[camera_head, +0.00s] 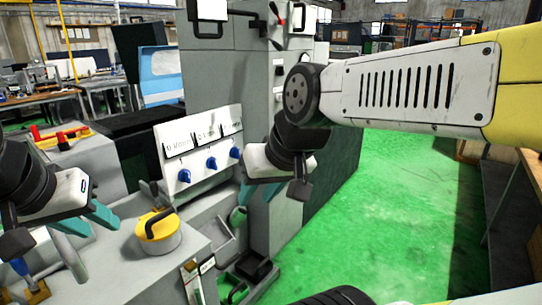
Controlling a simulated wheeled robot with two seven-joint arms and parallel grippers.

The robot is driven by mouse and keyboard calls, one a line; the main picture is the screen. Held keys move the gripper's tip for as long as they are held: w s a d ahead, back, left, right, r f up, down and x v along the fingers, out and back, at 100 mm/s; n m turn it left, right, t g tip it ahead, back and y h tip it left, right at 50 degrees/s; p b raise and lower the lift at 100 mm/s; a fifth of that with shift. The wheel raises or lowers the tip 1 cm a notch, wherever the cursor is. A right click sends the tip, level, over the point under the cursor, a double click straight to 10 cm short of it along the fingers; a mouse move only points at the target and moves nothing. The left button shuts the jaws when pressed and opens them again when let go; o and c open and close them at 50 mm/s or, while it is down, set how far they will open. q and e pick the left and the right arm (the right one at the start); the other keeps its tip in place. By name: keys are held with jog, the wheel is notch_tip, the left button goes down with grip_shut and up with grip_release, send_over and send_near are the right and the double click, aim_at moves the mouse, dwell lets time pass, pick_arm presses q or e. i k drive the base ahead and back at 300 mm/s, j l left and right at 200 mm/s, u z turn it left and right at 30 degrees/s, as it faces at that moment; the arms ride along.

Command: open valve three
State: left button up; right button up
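A white panel (200,145) stands on the machine and carries three blue valve knobs in a row: a left knob (184,175), a middle knob (211,163) and a right knob (235,153). Labels above them are too small to read fully. My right gripper (257,196) is just right of and below the right knob, apart from it in the picture, with its teal fingers spread and nothing seen between them. My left gripper (97,225) is at the left, over the grey machine bed, with its teal fingers apart and empty.
A yellow round part with a black handle (158,232) sits on the grey machine bed between my grippers. A tall grey cabinet (225,75) stands behind the panel. Green floor (400,215) is open to the right. A workbench (528,185) edges the far right.

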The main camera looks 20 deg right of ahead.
aim_at(235, 151)
jog(key=z, duration=0.45)
jog(key=i+l+z, duration=0.1)
jog(key=i+l, duration=0.3)
jog(key=i+l+z, duration=0.1)
jog(key=i+l, duration=0.25)
jog(key=i, duration=0.2)
